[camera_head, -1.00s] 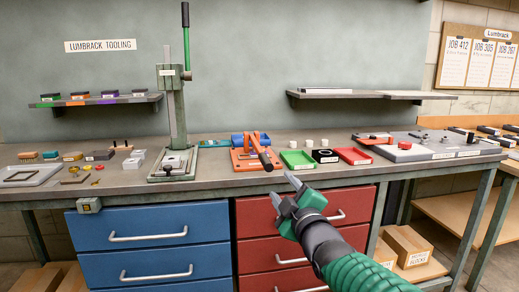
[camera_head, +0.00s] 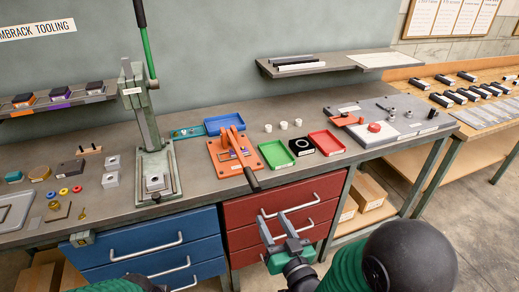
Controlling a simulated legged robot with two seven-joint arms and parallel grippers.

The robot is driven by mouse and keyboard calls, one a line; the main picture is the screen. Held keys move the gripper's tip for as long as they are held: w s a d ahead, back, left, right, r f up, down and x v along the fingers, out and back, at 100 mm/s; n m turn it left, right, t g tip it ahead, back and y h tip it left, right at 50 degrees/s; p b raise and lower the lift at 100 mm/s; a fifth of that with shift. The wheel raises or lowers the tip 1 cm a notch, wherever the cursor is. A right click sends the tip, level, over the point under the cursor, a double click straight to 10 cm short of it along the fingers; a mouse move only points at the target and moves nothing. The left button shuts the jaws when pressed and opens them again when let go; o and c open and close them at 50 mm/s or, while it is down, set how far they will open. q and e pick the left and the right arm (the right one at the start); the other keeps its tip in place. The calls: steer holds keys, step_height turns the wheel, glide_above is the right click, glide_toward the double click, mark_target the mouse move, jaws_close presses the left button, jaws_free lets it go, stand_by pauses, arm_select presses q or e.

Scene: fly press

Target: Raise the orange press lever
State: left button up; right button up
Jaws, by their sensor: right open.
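The small orange press (camera_head: 222,158) stands on the bench near its front edge. Its orange lever (camera_head: 236,143) slants down toward me and ends in a black handle (camera_head: 250,178) that reaches the bench's front edge. My right gripper (camera_head: 273,220) is open and empty, in front of the red drawers. It appears below the black handle in the picture and apart from it. Part of my left arm (camera_head: 135,285) shows at the bottom left edge; its gripper is not visible.
A tall green press (camera_head: 160,168) with a raised green lever stands left of the orange one. A blue bin (camera_head: 225,122) is behind it. Red drawer handles (camera_head: 290,205) are beside my right gripper.

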mark_target(253, 182)
steer(key=x, duration=1.5)
steer(key=shift+a, duration=0.1)
steer(key=shift+w+p, duration=0.3)
steer(key=shift+w, duration=0.35)
steer(key=shift+c, duration=0.2)
jaws_close()
